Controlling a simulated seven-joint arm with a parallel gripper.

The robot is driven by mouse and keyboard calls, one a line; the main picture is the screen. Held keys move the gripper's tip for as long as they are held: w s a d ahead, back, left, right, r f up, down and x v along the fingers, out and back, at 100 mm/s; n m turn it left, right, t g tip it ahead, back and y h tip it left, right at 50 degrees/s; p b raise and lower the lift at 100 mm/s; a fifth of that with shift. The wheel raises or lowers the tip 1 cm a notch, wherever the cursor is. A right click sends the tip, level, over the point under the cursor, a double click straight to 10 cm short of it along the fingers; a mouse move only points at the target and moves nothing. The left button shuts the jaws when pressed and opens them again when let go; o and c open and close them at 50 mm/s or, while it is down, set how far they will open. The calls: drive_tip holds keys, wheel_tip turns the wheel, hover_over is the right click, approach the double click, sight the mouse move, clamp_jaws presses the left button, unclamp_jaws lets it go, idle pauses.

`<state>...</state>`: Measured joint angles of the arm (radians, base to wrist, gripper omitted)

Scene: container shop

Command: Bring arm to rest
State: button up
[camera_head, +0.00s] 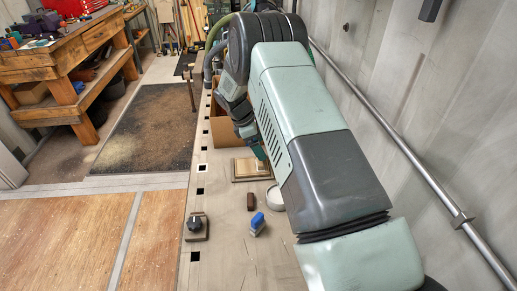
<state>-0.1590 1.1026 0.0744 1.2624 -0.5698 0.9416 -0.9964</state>
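My green and grey arm reaches from the bottom right up over the workbench top (218,255), bends at the top and points back down. My gripper (259,152) is at its lower end, mostly hidden behind the arm, above or near a wooden board (242,179). Its fingers are too small and covered to tell whether they are open or shut, or whether anything is in them.
A blue-and-white tool (257,224), a small brown block (251,202), a partly hidden round white dish (275,198) and a knobbed device (196,229) sit on the bench top. A cardboard box (226,133) stands beyond. A wall rail (405,150) runs along the right.

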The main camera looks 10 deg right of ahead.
drive_tip(key=shift+r, duration=0.45)
drive_tip(key=shift+r, duration=0.25)
drive_tip(key=s+d+r+m+t+y, duration=0.1)
drive_tip(key=s+r+m, duration=0.45)
drive_tip(key=r, duration=0.85)
drive_tip(key=s+d+r+m+t+y, duration=0.1)
drive_tip(key=s+d+r+m, duration=0.15)
drive_tip(key=s+r, duration=0.85)
drive_tip(key=s+r+m+t+y, duration=0.1)
drive_tip(key=s+r+m, duration=0.3)
drive_tip(key=s, duration=0.7)
drive_tip(key=s+r+m+t+y, duration=0.1)
drive_tip(key=s+r+m, duration=0.4)
drive_tip(key=s, duration=0.6)
drive_tip(key=shift+m+t, duration=0.3)
drive_tip(key=shift+t, duration=0.5)
drive_tip(key=shift+o, duration=0.2)
drive_tip(key=shift+w+d, duration=0.1)
